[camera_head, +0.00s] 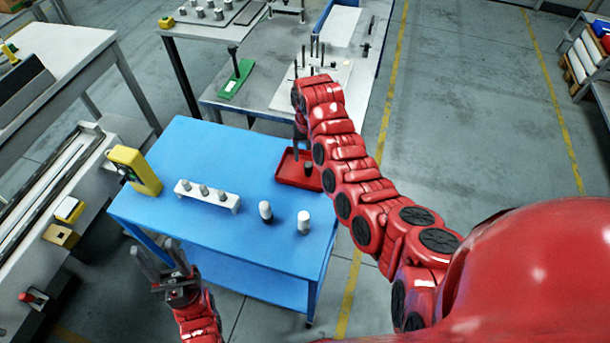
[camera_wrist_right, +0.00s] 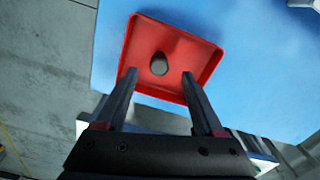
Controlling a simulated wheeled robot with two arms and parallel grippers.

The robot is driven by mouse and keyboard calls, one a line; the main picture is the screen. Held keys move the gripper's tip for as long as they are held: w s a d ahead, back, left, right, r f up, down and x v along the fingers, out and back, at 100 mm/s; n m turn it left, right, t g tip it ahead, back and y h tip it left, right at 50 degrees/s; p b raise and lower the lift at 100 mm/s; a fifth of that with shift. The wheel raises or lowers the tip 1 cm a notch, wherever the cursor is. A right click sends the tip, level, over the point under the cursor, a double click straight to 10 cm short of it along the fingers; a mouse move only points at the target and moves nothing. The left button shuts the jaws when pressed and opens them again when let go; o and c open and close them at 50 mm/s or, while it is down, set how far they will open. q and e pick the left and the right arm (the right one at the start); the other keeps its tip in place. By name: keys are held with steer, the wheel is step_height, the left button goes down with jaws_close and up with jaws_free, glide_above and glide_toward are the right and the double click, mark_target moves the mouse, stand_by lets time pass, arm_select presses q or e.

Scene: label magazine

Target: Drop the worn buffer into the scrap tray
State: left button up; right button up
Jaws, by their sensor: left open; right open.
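The red scrap tray (camera_head: 288,173) sits at the right far side of the blue table. A dark cylinder (camera_head: 309,169), seemingly the worn buffer, is inside it; the right wrist view shows it (camera_wrist_right: 159,64) on the floor of the tray (camera_wrist_right: 195,58). My right gripper (camera_head: 299,143) is above the tray. In the right wrist view its open fingers (camera_wrist_right: 158,76) are apart, with the dark cylinder just beyond their tips and nothing between them. My left gripper (camera_head: 158,248) is open and empty off the table's near left corner.
On the blue table (camera_head: 220,150) are a white rack (camera_head: 207,196) with several grey-topped pieces, two white-and-dark cylinders (camera_head: 265,211) (camera_head: 303,222), and a yellow device (camera_head: 136,170) at the left edge. A grey workbench (camera_head: 265,100) with a green-based stand (camera_head: 236,80) is behind.

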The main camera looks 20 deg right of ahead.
step_height(320, 180, up, 12)
steer(key=shift+r, duration=0.2)
stand_by(0.4)
